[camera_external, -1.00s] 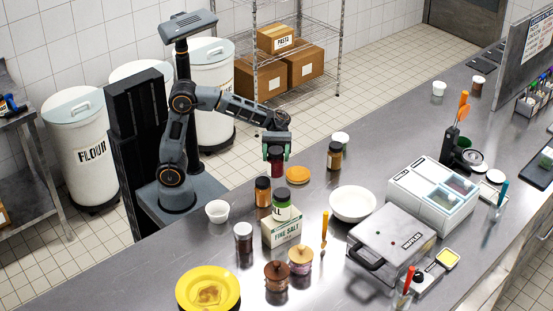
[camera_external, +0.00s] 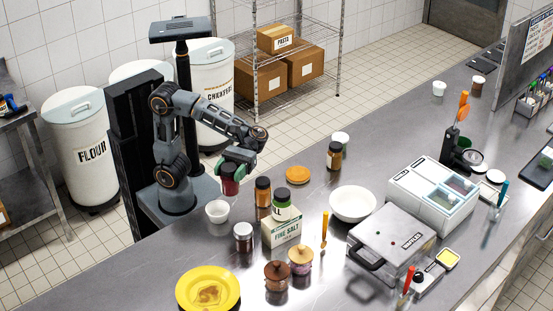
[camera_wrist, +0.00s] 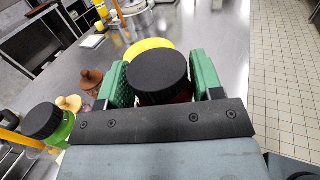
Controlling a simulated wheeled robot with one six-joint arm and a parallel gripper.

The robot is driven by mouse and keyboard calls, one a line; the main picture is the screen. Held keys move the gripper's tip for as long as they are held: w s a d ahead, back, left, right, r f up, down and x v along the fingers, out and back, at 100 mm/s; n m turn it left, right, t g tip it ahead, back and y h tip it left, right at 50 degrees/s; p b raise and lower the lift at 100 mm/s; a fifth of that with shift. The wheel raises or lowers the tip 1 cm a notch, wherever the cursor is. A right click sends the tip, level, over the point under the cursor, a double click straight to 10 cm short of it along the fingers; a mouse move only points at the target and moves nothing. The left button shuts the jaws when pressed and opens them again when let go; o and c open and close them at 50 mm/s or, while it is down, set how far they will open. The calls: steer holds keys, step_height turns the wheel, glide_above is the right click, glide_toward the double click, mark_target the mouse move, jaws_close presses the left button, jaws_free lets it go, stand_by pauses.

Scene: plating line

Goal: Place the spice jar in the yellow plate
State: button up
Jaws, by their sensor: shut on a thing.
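My gripper (camera_external: 233,166) is shut on a spice jar (camera_external: 230,180) with red contents and a dark lid. It holds the jar upright near the robot-side edge of the counter, just behind a small white cup. In the wrist view the jar's black lid (camera_wrist: 158,77) sits between the green fingers and hides most of the jar's body. The yellow plate (camera_external: 183,293) lies at the front left of the counter, with a brownish patch in its middle. Part of the plate also shows beyond the jar in the wrist view (camera_wrist: 147,46).
An orange-brown jar (camera_external: 263,192), the fine salt box (camera_external: 283,230) and two lidded pots (camera_external: 277,277) stand to the right. The counter left of the cup is clear.

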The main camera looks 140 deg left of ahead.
steer(key=w+d+r+b, duration=0.1)
steer(key=d+r+b, duration=0.1)
steer(key=d, duration=2)
steer(key=w+f+n+t+y, duration=0.2)
steer(key=w+f+t, duration=0.1)
steer(key=w, duration=0.4)
steer(key=w+f+n+t+y, duration=0.2)
steer(key=w+f+t, duration=0.1)
steer(key=w, duration=0.4)
steer(key=shift+w+d+f+b, duration=0.2)
steer(key=shift+w+d+f, duration=0.35)
steer(key=shift+f, duration=0.9)
steer(key=shift+w+d+f+b, duration=0.2)
steer(key=shift+w+f, duration=0.6)
steer(key=shift+f, duration=0.6)
steer(key=shift+w+d+f+b, duration=0.15)
steer(key=shift+w+d+f, duration=0.4)
steer(key=shift+f, duration=0.9)
steer(key=shift+w+a+f+b, duration=0.15)
steer(key=shift+f+b, duration=0.1)
steer(key=shift+b, duration=0.05)
steer(key=o, duration=1.1)
steer(key=shift+c, duration=0.2)
